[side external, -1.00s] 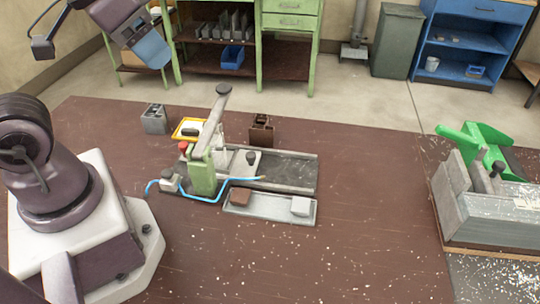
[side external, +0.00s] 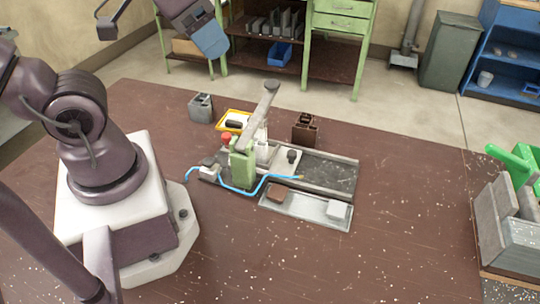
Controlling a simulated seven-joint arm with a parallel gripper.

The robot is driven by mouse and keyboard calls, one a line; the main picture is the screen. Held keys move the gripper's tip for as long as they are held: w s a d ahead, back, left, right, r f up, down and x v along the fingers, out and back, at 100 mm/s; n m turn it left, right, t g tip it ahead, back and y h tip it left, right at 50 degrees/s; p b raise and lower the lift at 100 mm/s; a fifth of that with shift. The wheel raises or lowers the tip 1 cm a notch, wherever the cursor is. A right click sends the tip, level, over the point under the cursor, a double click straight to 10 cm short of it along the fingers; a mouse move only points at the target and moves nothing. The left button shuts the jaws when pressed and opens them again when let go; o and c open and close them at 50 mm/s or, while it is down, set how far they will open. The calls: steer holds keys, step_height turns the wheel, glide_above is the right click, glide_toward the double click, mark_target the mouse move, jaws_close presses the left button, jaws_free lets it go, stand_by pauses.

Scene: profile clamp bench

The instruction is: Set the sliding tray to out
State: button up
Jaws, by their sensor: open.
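The clamp fixture stands on the brown bench with a green upright block (side external: 243,167) and a long grey lever (side external: 258,118) raised at a slant. Behind and right of it a pale sliding plate with a dark knob (side external: 291,156) sits at the left part of a grey channel (side external: 330,176). A shallow grey tray (side external: 300,212) lies in front, bearing a brown block (side external: 278,193) and a pale block (side external: 339,210). I cannot tell which of these is the sliding tray.
A blue cable (side external: 240,190) runs across the front of the fixture. A yellow tray (side external: 233,121), a grey block (side external: 200,107) and a brown block (side external: 305,128) stand behind. A grey and green machine (side external: 510,215) is at the right. The bench front is clear.

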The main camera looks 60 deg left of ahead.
stand_by(0.5)
steer(key=g, duration=1)
glide_above(293, 152)
steer(key=w, duration=0.5)
step_height(293, 152, down, 20)
steer(key=x, duration=1.2)
steer(key=shift+f, duration=0.1)
